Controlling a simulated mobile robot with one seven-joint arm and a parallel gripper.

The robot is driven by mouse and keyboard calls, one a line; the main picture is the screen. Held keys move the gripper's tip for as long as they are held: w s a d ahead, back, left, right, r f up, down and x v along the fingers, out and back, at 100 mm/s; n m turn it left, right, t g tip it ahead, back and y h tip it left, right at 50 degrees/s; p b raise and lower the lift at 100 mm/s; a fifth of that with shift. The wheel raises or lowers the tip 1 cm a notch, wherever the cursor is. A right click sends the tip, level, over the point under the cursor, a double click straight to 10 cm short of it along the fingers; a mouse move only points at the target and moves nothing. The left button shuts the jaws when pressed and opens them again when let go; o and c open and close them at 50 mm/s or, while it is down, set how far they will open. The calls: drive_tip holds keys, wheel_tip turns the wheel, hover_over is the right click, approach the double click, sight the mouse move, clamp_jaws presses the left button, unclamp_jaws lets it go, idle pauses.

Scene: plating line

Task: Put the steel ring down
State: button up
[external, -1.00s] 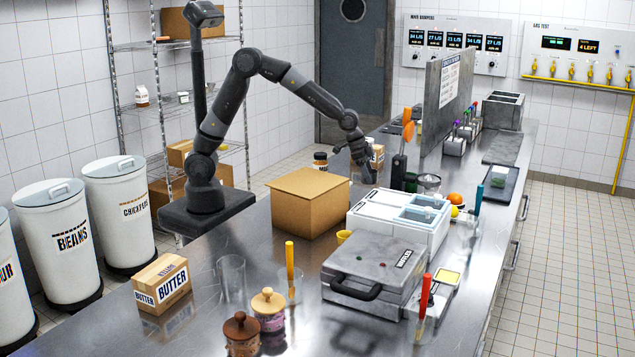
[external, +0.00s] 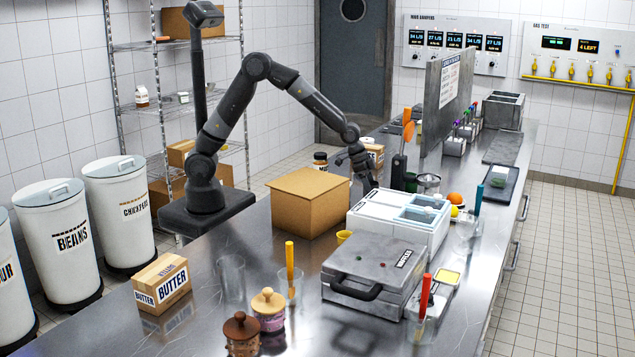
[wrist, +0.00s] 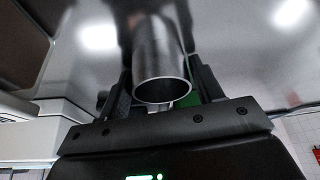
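The steel ring (wrist: 158,60) is a shiny open-ended metal tube in the wrist view. It sits between the two fingers of my gripper (wrist: 162,72), which lie close against its sides. Its open rim faces the camera, and a blurred grey surface lies beyond it. In the external view my gripper (external: 366,178) points down behind the cardboard box, near the back left of the white lidded bin. The ring cannot be made out there, and whether it touches the counter is not clear.
The cardboard box (external: 305,205) and the white bin (external: 395,222) stand close in front of my gripper. An orange-tipped stand (external: 401,165) and a small metal pot (external: 429,184) are to its right. Jars (external: 320,160) stand behind. The steel counter (external: 205,315) has free room at the front left.

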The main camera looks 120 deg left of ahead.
drive_tip(key=shift+o, duration=1.3)
drive_tip(key=v, duration=1.2)
drive_tip(key=shift+r, duration=0.15)
drive_tip(key=s+d+r+m, duration=0.1)
drive_tip(key=s+d+r, duration=0.3)
drive_tip(key=s+d, duration=0.3)
drive_tip(key=s+d+r+m, duration=0.1)
drive_tip(key=s+d+r, duration=0.35)
drive_tip(key=d, duration=0.45)
drive_tip(key=s+d, duration=0.4)
drive_tip(key=s, duration=0.4)
drive_tip(key=s+d+f+m+t+h, duration=0.1)
drive_tip(key=s+d, duration=0.4)
drive_tip(key=s, duration=0.4)
